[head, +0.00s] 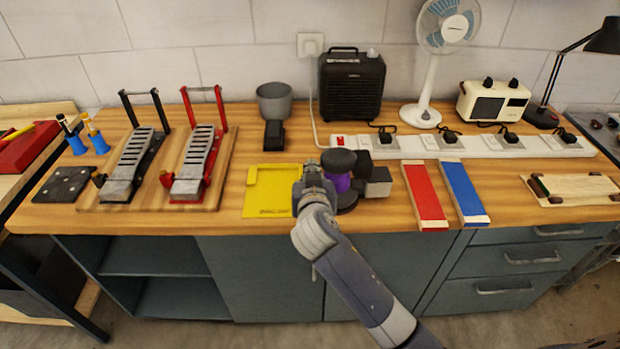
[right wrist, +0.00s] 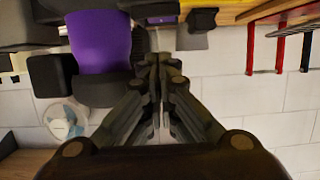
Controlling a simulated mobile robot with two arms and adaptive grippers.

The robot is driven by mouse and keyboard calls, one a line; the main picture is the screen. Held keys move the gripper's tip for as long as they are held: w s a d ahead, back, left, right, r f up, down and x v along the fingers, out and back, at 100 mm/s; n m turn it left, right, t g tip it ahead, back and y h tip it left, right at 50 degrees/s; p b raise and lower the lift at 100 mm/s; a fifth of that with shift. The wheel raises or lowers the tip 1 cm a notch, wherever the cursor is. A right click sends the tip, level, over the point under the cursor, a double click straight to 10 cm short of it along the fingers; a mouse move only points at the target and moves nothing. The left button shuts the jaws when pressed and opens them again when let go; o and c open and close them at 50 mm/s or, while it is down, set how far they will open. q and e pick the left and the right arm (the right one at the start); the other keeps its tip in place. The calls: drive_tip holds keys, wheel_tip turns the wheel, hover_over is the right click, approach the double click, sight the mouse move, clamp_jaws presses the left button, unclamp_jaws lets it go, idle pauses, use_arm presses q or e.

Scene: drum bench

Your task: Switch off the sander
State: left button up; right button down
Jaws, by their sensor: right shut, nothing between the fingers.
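The sander (head: 343,184) stands near the front middle of the bench. It has a purple body, a dark rounded top and a dark round base, with a black box at its right side. My right gripper (head: 314,178) is at its left, shut and empty, and partly covers it. In the right wrist view the purple sander body (right wrist: 100,42) is close, left of my shut fingertips (right wrist: 163,62). I cannot tell whether they touch it. I cannot make out the sander's switch or its position. My left gripper is not in view.
A yellow tray (head: 262,208) lies just left of my gripper. A white power strip (head: 450,148) with several plugs runs behind. Red (head: 424,193) and blue (head: 462,190) sanding boards lie to the right. A black heater (head: 351,88) and a fan (head: 421,114) stand at the back.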

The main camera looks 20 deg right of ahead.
use_arm(q)
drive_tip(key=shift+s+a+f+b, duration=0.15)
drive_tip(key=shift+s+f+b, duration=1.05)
drive_tip(key=shift+b, duration=0.4)
use_arm(e)
drive_tip(key=f+v, duration=0.1)
drive_tip(key=v, duration=0.9)
drive_tip(key=shift+s, duration=0.3)
